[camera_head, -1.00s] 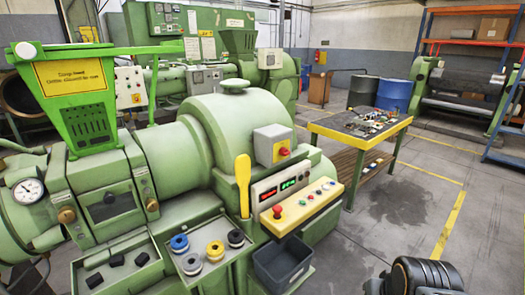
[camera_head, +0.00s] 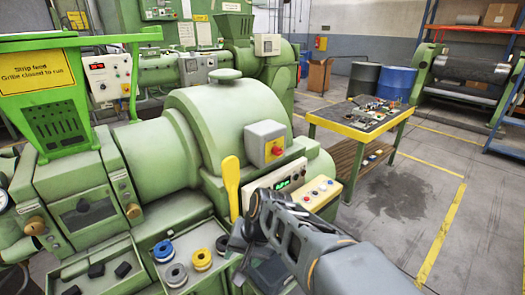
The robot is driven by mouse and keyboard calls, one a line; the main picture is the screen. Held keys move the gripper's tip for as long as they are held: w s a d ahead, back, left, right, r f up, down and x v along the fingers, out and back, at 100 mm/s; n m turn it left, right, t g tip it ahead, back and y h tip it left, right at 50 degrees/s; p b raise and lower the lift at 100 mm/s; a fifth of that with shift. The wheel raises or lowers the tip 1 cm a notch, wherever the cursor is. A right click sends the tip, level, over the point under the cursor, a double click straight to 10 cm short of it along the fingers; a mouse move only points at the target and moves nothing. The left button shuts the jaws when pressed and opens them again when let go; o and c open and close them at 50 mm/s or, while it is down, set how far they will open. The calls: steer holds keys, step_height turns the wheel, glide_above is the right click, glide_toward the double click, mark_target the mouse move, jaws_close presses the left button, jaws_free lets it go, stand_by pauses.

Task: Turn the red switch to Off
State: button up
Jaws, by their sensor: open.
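A grey box (camera_head: 265,143) is mounted on the side of the near green extruder (camera_head: 225,125). Its front carries a red switch (camera_head: 276,150) on a yellow plate; the picture is too small to read its position. My gripper (camera_head: 254,207) is open, below and slightly left of the grey box and apart from the switch. My arm comes in from the lower right and covers part of the sloped control panel (camera_head: 322,188). A green display still shows.
A yellow paddle-shaped handle (camera_head: 231,185) stands just left of my gripper. Tape rolls (camera_head: 202,259) lie in a tray at lower left. A yellow-edged table (camera_head: 362,122) with small parts stands to the right. The floor (camera_head: 400,195) around it is mostly clear.

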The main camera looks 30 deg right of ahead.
steer(key=w+d+r+m+t+y+p, duration=0.1)
steer(key=w+d+r+m+t+y, duration=0.25)
steer(key=m, duration=0.55)
steer(key=m+t+h+p, duration=0.35)
steer(key=m+t, duration=0.85)
steer(key=m, duration=0.9)
glide_toward(281, 152)
steer(key=shift+g+h, duration=0.25)
steer(key=shift+h, duration=0.05)
steer(key=w, duration=0.2)
steer(key=w+a+p, duration=0.1)
steer(key=w, duration=0.4)
steer(key=shift+w+a+p, duration=0.3)
steer(key=shift+w+p, duration=0.05)
steer(key=shift+w, duration=0.05)
steer(key=shift+w+a, duration=0.1)
steer(key=shift+w, duration=0.85)
steer(key=shift+f, duration=0.1)
steer(key=c, duration=0.9)
